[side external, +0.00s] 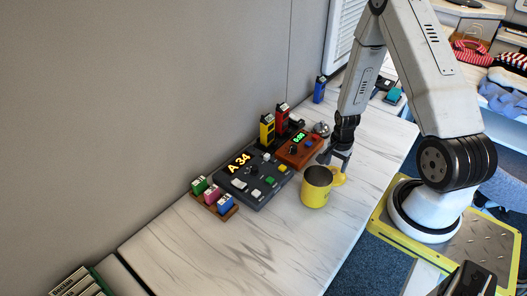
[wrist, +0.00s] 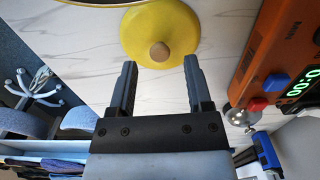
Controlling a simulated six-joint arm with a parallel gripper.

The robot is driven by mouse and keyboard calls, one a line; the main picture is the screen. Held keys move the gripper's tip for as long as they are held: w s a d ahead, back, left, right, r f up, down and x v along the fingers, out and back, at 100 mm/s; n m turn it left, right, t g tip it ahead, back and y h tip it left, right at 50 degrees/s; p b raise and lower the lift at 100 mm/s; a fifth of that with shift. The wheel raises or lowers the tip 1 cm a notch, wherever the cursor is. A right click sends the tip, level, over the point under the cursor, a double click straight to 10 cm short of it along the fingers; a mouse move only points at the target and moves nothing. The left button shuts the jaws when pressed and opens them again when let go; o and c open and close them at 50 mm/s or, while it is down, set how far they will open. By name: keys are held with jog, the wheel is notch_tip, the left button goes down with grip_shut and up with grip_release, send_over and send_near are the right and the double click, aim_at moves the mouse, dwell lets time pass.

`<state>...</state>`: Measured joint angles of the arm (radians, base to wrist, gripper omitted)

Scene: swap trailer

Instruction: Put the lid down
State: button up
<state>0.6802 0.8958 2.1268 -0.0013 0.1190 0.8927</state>
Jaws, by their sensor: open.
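The lid (wrist: 148,28) is a round yellow disc with a small wooden knob (wrist: 159,52). It appears to lie on the table beside the yellow mug (side external: 315,190), knob up; the side view shows only part of the lid (side external: 340,179) to the mug's right. The mug stands upright and uncovered, and its dark rim shows at the top of the wrist view. My gripper (wrist: 159,75) is open and empty, its two fingertips just short of the lid's near edge with the knob between their lines. In the side view my gripper (side external: 338,158) points down above the lid.
An orange timer box (side external: 299,148) and a dark control panel (side external: 250,180) stand left of the mug. A small rack of coloured blocks (side external: 214,199) is farther left. A silver domed object (side external: 321,129) stands behind. The marble table's front (side external: 265,250) is clear.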

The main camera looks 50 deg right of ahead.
aim_at(332, 171)
notch_tip(332, 171, up, 10)
dwell(0.7)
dwell(0.5)
jog(key=w+a+r+n+t, duration=0.1)
jog(key=a+r+n, duration=0.4)
jog(key=a+n, duration=0.4)
jog(key=w+a+r+n+t, duration=0.1)
jog(key=a+r+n, duration=0.5)
jog(key=a+n, duration=0.3)
jog(key=a, duration=0.3)
jog(key=shift+r+t, duration=0.15)
jog(key=shift+t, duration=0.15)
